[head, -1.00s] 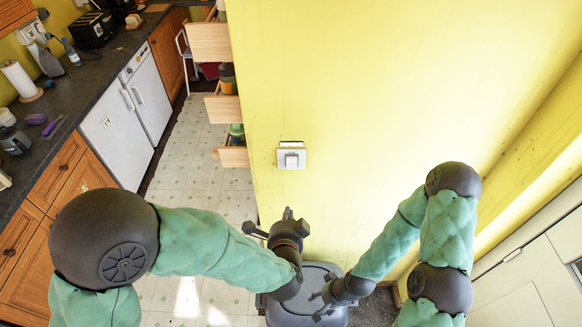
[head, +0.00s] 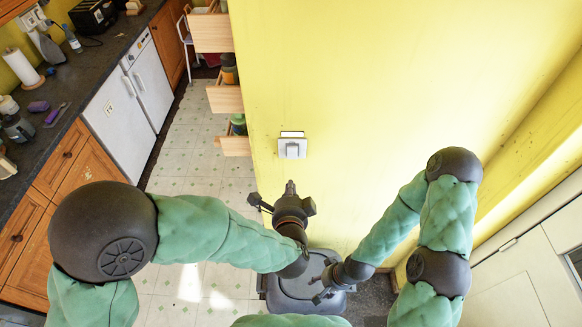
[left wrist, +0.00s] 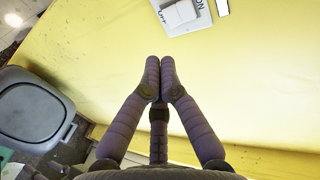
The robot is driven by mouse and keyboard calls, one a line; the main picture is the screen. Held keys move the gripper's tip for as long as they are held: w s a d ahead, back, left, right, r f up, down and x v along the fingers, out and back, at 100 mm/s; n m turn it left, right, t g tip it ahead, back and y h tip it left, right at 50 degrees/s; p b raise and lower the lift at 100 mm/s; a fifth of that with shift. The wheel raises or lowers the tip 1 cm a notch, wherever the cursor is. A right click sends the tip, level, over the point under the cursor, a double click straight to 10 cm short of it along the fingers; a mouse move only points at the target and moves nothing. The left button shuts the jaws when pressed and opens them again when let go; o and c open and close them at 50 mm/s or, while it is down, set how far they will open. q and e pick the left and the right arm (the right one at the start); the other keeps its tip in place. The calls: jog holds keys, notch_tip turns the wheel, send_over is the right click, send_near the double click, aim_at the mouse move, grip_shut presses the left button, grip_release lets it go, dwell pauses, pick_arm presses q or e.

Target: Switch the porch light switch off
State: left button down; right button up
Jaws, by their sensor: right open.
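The porch light switch (head: 292,149) is a pale square plate with a rocker on the yellow wall, near the middle of the head view. It also shows at the top of the left wrist view (left wrist: 181,14), with ON and OFF lettering partly visible. I cannot tell which way the rocker is set. My left gripper (head: 290,186) is below the switch, apart from it. In the left wrist view its fingertips (left wrist: 160,62) are together and empty, pointing toward the plate. My right gripper (head: 322,288) is open, low and well below the switch.
Open wooden drawers (head: 226,98) stick out left of the wall edge. A dark counter (head: 75,85) with several items and white appliances (head: 120,115) stand at the left. Pale panels (head: 520,270) are at the right.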

pick_arm(q)
jog(key=x, duration=1.1)
jog(key=s+r+t+b, duration=0.1)
jog(key=s+r+b, duration=0.1)
jog(key=s, duration=0.8)
jog(key=shift+s+b, duration=0.4)
jog(key=shift+b, duration=0.1)
dwell(0.8)
